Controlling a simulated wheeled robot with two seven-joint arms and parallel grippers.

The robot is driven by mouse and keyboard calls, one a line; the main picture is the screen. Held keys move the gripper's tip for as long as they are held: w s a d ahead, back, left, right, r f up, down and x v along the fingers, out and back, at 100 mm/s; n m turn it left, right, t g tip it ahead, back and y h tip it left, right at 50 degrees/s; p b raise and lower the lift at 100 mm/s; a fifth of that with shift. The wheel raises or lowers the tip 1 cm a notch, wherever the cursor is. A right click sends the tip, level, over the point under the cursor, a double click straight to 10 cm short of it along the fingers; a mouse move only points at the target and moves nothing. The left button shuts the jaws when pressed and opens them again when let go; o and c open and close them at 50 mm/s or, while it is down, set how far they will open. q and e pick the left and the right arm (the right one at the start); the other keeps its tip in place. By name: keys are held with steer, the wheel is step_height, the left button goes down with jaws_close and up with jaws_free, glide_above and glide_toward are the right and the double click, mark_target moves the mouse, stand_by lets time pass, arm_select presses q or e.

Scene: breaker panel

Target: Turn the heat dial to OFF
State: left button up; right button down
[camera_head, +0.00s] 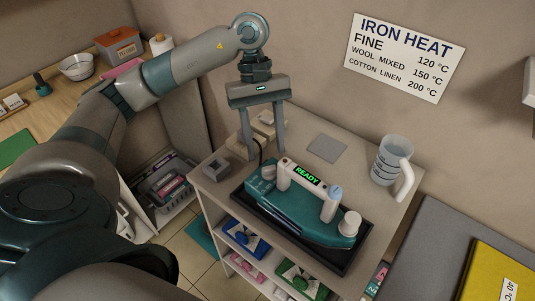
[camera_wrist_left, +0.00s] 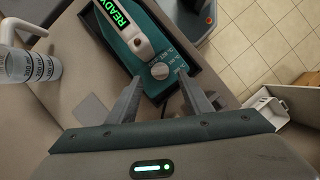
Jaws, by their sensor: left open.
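A teal iron (camera_head: 305,212) with a white handle and a green READY display rests in a black tray (camera_head: 345,262). Its grey heat dial (camera_head: 268,172) sits on the end of the iron nearest my gripper. The dial also shows in the left wrist view (camera_wrist_left: 160,71), with small temperature marks around it, too small to read surely. My left gripper (camera_head: 266,155) points down, open and empty, above the dial end. In the wrist view its fingertips (camera_wrist_left: 159,82) lie on either side of the dial, seemingly apart from it. My right gripper is not in view.
A measuring jug (camera_head: 392,160) stands at the cart's right rear. A grey square pad (camera_head: 326,148) lies behind the iron, and a small grey box (camera_head: 215,168) at the left edge. A wall sign (camera_head: 403,55) lists iron heats. A yellow folded item (camera_head: 495,275) lies right.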

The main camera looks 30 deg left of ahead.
mark_target(269, 166)
arm_select(q)
steer(key=shift+p+x, duration=0.45)
steer(key=shift+x, duration=1.7)
steer(key=c, duration=1.1)
